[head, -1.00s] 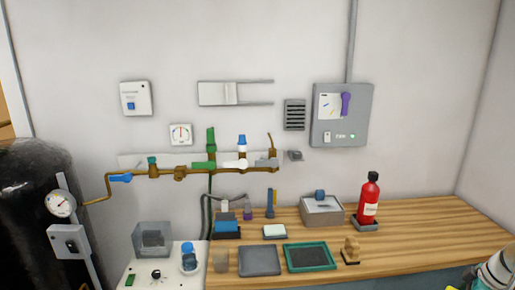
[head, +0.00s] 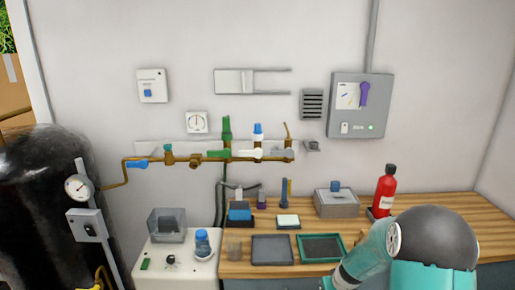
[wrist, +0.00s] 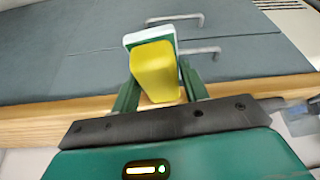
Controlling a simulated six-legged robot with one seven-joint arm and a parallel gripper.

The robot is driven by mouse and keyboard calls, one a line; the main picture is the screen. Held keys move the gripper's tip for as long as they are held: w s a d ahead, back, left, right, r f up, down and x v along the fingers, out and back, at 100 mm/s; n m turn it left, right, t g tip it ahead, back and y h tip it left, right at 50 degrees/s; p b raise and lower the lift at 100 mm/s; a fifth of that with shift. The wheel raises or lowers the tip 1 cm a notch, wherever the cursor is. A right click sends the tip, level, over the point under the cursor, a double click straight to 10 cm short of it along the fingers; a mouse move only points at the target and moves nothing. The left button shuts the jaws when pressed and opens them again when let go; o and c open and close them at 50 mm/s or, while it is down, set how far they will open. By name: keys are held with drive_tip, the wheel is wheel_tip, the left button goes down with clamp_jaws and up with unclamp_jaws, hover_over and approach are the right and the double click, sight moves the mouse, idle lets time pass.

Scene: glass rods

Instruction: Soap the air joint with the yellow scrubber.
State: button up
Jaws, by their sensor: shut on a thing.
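My gripper (wrist: 160,84) is shut on the yellow scrubber (wrist: 154,72), a yellow block with a green and white layer on its far side. In the wrist view it is held between the two green fingers, above a wooden edge and grey drawer fronts. In the head view my arm fills the lower right, and neither gripper tip nor scrubber shows. A brass air pipe (head: 140,159) runs along the wall with several fittings and valves, including a green-handled valve (head: 226,130) and a blue-topped one (head: 258,133). I cannot tell which fitting is the air joint.
The wooden bench (head: 450,211) holds a grey tray (head: 272,249), a green-rimmed tray (head: 320,249), a grey box (head: 337,205) and a red bottle (head: 384,192). A white cabinet (head: 185,266) and a black tank (head: 38,200) stand at left.

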drive_tip(key=s+a+f+m, duration=0.1)
drive_tip(key=s+a, duration=0.1)
drive_tip(key=a, duration=0.8)
drive_tip(key=shift+f+m+h, duration=0.3)
drive_tip(key=shift+a, duration=0.25)
